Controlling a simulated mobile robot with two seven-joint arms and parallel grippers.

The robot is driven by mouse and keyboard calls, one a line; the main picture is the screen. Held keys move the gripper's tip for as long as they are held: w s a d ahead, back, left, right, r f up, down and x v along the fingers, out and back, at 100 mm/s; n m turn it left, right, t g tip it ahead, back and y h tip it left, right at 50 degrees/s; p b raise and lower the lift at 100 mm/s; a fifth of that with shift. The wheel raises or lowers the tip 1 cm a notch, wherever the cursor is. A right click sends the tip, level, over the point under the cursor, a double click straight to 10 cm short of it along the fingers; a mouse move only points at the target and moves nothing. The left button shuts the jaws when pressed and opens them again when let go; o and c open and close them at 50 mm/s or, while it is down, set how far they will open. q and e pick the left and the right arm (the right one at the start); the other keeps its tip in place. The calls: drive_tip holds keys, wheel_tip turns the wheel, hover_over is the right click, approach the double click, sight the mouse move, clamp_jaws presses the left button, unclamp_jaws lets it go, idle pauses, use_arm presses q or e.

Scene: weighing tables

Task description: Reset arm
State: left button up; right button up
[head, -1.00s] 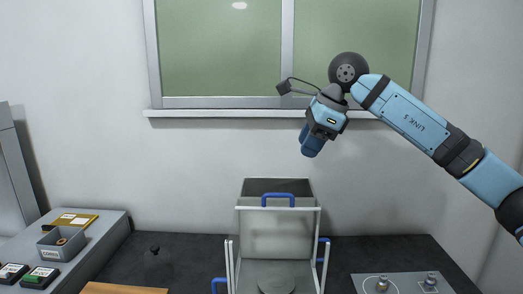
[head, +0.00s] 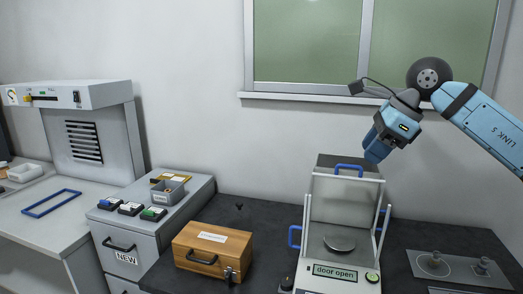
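My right arm comes in from the right edge in the head view, raised above the dark table. My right gripper (head: 376,148) points down and slightly left, above and behind the balance's upper right. Its fingers show as one blue block, so I cannot tell if it is open or shut. I see nothing hanging from it. My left gripper is not in view.
The balance (head: 340,190) stands on the dark table (head: 250,208), its screen reading "door open". A wooden box (head: 212,250) is left of it. A grey plate (head: 458,268) with small weights lies right. A drawer cabinet (head: 126,240) and fume hood (head: 84,130) stand left.

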drive_tip(key=s+a+f+m+t+y, duration=0.1)
drive_tip(key=s+a+f+m+y, duration=0.3)
drive_tip(key=a+f+m+y, duration=0.4)
drive_tip(key=s+a+f+m+y, duration=0.4)
drive_tip(key=a+f+m+y, duration=0.2)
drive_tip(key=a+f+y, duration=0.4)
drive_tip(key=s+d+f+m+t+h, duration=0.2)
drive_tip(key=d+f+m+t+h, duration=0.3)
drive_tip(key=f+m+t+h, duration=0.5)
drive_tip(key=s+d+f+m+t+h, duration=0.3)
drive_tip(key=f+m, duration=0.5)
drive_tip(key=m, duration=0.6)
drive_tip(key=s+d+f+m+g+h, duration=0.3)
drive_tip(key=s+f+m, duration=0.2)
drive_tip(key=s+f, duration=0.35)
drive_tip(key=s+d+f+m+g+h, duration=0.3)
drive_tip(key=s+f+m, duration=0.2)
drive_tip(key=s+f, duration=0.4)
use_arm(q)
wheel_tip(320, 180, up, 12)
drive_tip(key=p, duration=1.3)
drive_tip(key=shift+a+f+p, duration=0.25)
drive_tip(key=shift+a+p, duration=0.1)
use_arm(e)
wheel_tip(320, 180, up, 10)
drive_tip(key=d, duration=0.1)
drive_tip(key=shift+r+h, duration=0.15)
drive_tip(key=shift+h, duration=0.15)
